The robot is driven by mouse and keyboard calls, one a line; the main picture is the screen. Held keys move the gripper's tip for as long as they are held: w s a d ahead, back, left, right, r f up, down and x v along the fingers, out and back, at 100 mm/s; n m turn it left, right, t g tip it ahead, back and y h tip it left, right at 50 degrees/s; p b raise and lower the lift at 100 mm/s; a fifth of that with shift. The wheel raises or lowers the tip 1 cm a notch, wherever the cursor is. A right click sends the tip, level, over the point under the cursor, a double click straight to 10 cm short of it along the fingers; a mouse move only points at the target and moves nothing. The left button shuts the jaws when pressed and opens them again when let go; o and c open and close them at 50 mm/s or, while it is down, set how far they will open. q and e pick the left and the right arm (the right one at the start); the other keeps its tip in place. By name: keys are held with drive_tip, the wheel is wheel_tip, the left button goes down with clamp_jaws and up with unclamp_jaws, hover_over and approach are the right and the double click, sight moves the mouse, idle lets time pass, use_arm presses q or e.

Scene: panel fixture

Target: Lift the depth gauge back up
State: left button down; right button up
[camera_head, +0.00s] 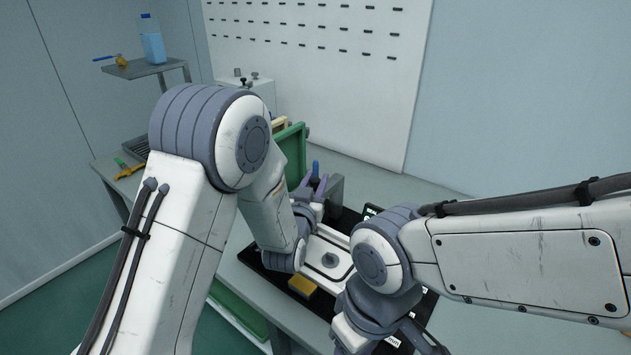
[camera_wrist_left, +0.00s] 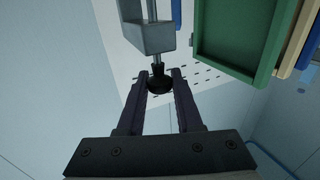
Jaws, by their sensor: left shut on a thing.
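In the left wrist view, a dark round knob (camera_wrist_left: 159,86) on a thin metal rod (camera_wrist_left: 157,62) sits between the fingertips of my left gripper (camera_wrist_left: 161,78). It appears to be part of the depth gauge. The rod runs into a grey block (camera_wrist_left: 153,38). My left gripper is shut on this knob. In the head view my left gripper (camera_head: 314,184) is beside a grey block (camera_head: 335,187), and a blue-tipped piece (camera_head: 316,167) stands just behind it; the knob is hidden there. My right gripper (camera_head: 412,342) is at the bottom, mostly hidden by its own wrist.
A white panel (camera_head: 318,243) with a grey round piece lies on a black mat on the workbench, between my arms. A yellow block (camera_head: 302,286) sits beside it. A green bin (camera_head: 291,152) stands behind my left arm. A shelf (camera_head: 146,68) holds a blue bottle (camera_head: 152,40).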

use_arm(q)
wheel_tip(320, 180, up, 4)
drive_tip(key=shift+r+p, duration=0.1)
drive_tip(key=shift+p, duration=0.8)
drive_tip(key=c, duration=0.6)
unclamp_jaws()
drive_tip(key=shift+s, duration=0.1)
